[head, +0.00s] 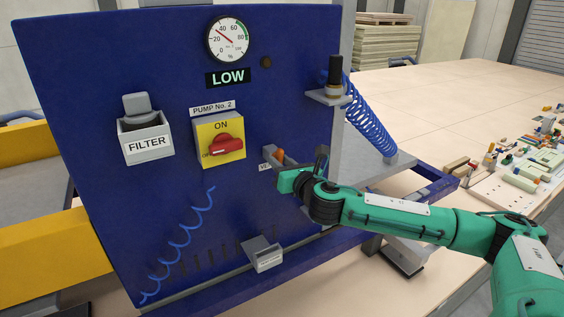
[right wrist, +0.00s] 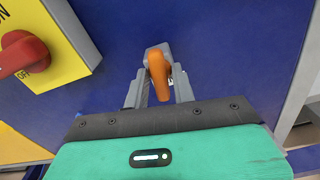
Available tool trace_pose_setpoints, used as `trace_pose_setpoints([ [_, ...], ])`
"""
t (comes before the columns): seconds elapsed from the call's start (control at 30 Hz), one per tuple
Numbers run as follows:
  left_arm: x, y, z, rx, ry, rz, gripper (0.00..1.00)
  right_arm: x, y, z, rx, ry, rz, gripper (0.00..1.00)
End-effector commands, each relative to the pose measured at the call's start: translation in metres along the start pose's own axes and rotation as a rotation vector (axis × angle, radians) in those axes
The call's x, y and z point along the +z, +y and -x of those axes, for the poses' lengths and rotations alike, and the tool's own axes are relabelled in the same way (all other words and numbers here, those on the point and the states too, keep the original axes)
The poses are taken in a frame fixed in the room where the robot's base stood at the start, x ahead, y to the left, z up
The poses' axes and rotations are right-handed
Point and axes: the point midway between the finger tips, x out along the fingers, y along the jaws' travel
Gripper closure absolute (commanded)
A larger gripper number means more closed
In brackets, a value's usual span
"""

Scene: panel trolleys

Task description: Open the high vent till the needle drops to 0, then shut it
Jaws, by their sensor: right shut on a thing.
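The round gauge (head: 233,39) is high on the blue panel (head: 90,70). Its needle points up and left, roughly between 20 and 40; the exact reading is too small to tell. A sign reading LOW (head: 228,78) is under it. The orange vent handle (head: 280,154) is low right of the pump switch; it also shows in the right wrist view (right wrist: 159,75). My right gripper (head: 284,161) is shut on this handle, one finger on each side of it. A small white label (head: 265,167) beside it is mostly hidden by the gripper. My left gripper is out of view.
The yellow pump switch plate (head: 208,131) with its red knob (head: 225,146) is close left of my right gripper. A grey FILTER holder (head: 147,145) is further left. A blue coiled hose (head: 370,120) hangs right of the panel. A small grey box (head: 264,254) is below.

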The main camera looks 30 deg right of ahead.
Motion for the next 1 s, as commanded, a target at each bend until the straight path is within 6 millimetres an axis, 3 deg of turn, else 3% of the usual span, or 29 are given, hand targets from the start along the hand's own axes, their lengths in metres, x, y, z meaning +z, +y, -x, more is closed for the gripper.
trace_pose_setpoints([
  [0.07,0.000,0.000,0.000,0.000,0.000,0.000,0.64,-0.001,-0.001,0.000,0.000,0.001,0.116,0.98],
  [0.1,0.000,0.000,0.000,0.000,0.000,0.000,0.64,-0.001,-0.001,0.000,0.000,0.002,0.118,0.68],
  [0.13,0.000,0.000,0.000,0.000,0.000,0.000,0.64,-0.001,0.000,0.000,0.000,0.002,0.114,0.65],
  [0.47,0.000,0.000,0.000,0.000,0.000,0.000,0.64,-0.001,-0.001,0.005,0.000,0.002,0.109,0.65],
  [0.8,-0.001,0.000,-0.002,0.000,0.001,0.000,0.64,-0.002,-0.001,0.054,0.000,0.002,0.110,0.65],
  [1.0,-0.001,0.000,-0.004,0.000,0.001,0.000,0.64,-0.001,-0.001,0.070,0.000,0.001,0.108,0.65],
])
